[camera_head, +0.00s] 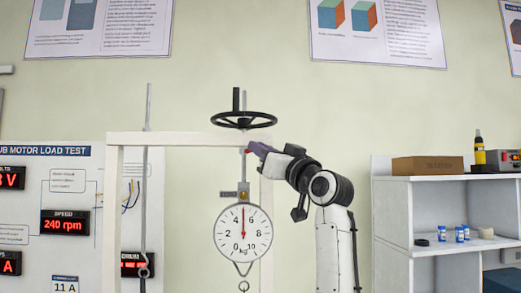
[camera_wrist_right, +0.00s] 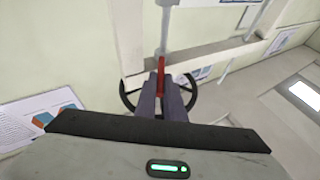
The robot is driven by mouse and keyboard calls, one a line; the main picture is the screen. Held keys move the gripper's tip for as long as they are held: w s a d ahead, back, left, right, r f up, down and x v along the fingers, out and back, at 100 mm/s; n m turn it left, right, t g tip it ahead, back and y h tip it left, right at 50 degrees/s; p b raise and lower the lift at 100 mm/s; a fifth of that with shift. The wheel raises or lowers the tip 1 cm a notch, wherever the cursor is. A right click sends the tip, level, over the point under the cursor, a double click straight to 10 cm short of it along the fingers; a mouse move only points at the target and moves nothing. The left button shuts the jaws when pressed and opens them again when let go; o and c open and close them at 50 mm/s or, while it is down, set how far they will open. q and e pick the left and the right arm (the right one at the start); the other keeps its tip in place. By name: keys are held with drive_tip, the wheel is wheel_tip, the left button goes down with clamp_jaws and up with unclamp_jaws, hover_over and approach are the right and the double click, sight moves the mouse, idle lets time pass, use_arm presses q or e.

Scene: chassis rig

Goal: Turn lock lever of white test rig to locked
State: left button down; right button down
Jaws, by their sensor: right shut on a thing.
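The white test rig (camera_head: 180,139) is a frame with a top beam and posts. A red lock lever (camera_wrist_right: 161,75) shows in the right wrist view, at the rod near the beam; only a small red part (camera_head: 248,151) shows in the head view, just under the beam. My right gripper (camera_head: 257,149) reaches in from the right below the handwheel. In the right wrist view its fingers (camera_wrist_right: 161,92) are shut on the red lever, hiding part of it. I cannot tell whether the lever stands at locked. My left gripper is not in view.
A black handwheel (camera_head: 244,120) sits above the beam, close to my right gripper. A round dial scale (camera_head: 244,233) hangs below. A motor load test panel (camera_head: 50,190) stands left. A grey shelf (camera_head: 420,190) with small items stands right.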

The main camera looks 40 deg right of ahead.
drive_tip(key=c, duration=1.8)
unclamp_jaws()
drive_tip(key=shift+w, duration=0.1)
drive_tip(key=shift+c, duration=0.2)
